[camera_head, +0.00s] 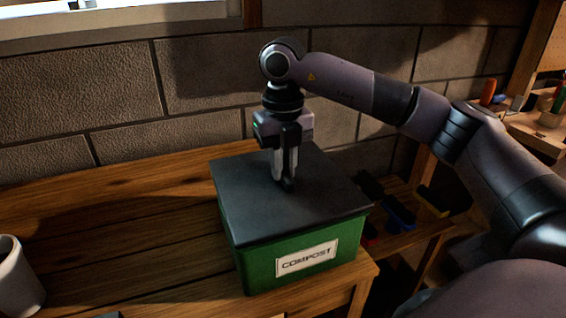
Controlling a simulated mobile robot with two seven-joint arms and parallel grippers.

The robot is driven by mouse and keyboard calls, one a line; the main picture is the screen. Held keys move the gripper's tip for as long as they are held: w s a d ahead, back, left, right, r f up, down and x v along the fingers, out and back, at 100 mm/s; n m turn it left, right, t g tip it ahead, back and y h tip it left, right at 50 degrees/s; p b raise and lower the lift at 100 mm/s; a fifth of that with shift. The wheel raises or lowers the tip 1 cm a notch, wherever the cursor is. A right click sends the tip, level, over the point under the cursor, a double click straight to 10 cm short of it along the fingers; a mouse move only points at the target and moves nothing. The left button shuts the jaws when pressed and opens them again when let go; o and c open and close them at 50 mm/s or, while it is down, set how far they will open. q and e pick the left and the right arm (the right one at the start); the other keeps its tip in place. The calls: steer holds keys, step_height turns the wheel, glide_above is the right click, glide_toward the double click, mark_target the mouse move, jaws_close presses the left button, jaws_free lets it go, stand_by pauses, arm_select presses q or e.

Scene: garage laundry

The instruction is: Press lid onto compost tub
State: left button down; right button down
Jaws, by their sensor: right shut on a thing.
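The green compost tub (256,267) stands at the right end of the wooden bench, with a white COMPOST label on its front. The dark grey lid (263,213) lies over the top of the tub and covers its opening. From this view I cannot tell whether its edges are pressed fully down. My right gripper (287,185) points straight down at the middle of the lid, its fingertips at the lid's handle, which they mostly hide. It is shut on the lid. My left gripper is not in view.
A block wall (110,85) rises behind. Several coloured items sit on a lower shelf right of the tub. Another workbench (535,130) stands at far right.

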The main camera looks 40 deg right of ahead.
steer(key=shift+f, duration=0.15)
stand_by(0.5)
steer(key=c, duration=0.5)
jaws_free()
steer(key=shift+r+p, duration=1.4)
steer(key=shift+r, duration=0.3)
steer(key=shift+r+p, duration=1.4)
steer(key=shift+r, duration=0.4)
